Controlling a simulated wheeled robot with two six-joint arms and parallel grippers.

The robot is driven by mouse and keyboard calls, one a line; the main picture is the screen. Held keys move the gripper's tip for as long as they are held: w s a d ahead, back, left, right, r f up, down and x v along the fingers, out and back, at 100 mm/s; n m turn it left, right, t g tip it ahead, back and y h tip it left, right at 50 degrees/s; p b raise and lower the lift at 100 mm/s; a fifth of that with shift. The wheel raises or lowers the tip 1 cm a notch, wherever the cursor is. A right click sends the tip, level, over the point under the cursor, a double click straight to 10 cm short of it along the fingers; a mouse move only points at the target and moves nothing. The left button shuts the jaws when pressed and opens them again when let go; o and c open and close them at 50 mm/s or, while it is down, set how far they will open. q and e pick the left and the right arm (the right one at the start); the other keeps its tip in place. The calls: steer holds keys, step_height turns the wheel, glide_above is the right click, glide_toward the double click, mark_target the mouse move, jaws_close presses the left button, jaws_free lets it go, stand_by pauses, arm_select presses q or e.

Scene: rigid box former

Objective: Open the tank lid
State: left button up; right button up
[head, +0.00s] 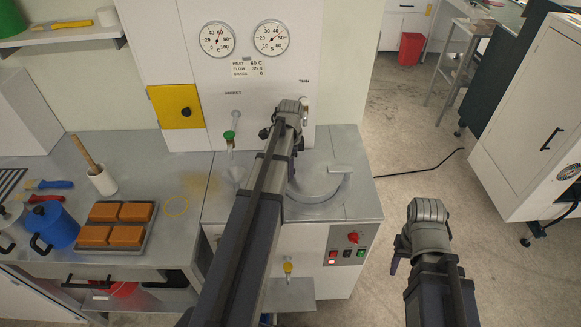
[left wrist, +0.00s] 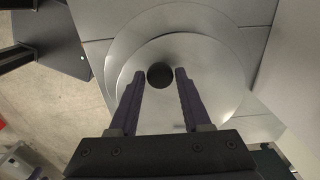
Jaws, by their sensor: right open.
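The tank lid is a round grey metal disc (head: 322,184) on top of the steel machine in the head view, partly hidden by my left arm. In the left wrist view the lid (left wrist: 215,95) fills the middle, with a round black knob (left wrist: 160,76) at its centre. My left gripper (left wrist: 160,73) is open, its two dark fingertips on either side of the knob with a narrow gap at each side. In the head view its fingers are hidden behind my arm. My right gripper (head: 395,262) is open and empty at the lower right, over the floor, away from the machine.
Behind the lid stands a white panel with two gauges (head: 271,37) and a yellow plate (head: 177,106). A green valve (head: 229,135) sits left of my arm. The bench at left holds orange blocks (head: 135,212) and a blue pot (head: 55,226).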

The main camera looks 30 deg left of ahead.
arm_select(q)
jaws_close()
stand_by(1.0)
